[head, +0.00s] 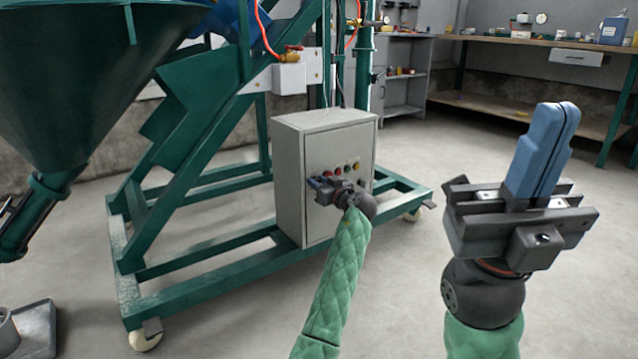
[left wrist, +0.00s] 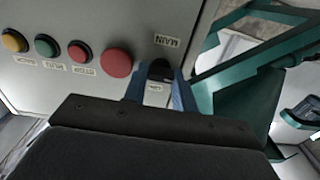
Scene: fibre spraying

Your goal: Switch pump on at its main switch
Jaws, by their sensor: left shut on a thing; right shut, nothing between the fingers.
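The grey pump control box (head: 295,165) stands on the green frame. Its front carries a row of coloured buttons and a MAIN label. The black main switch knob (left wrist: 160,69) sits beside that label in the left wrist view, between the blue fingers of my left gripper (left wrist: 158,88). My left gripper (head: 318,186) is at the box front and shut on the knob. It hides the switch in the head view, and the knob's exact turn is hard to read. My right gripper (head: 541,150) is raised at the right, its blue fingers shut and empty.
The red button (left wrist: 117,63) lies close to the switch, with further red, green and yellow buttons in line. The wheeled green frame (head: 200,285) surrounds the box base. A workbench (head: 540,42) stands at the back right. The floor between is clear.

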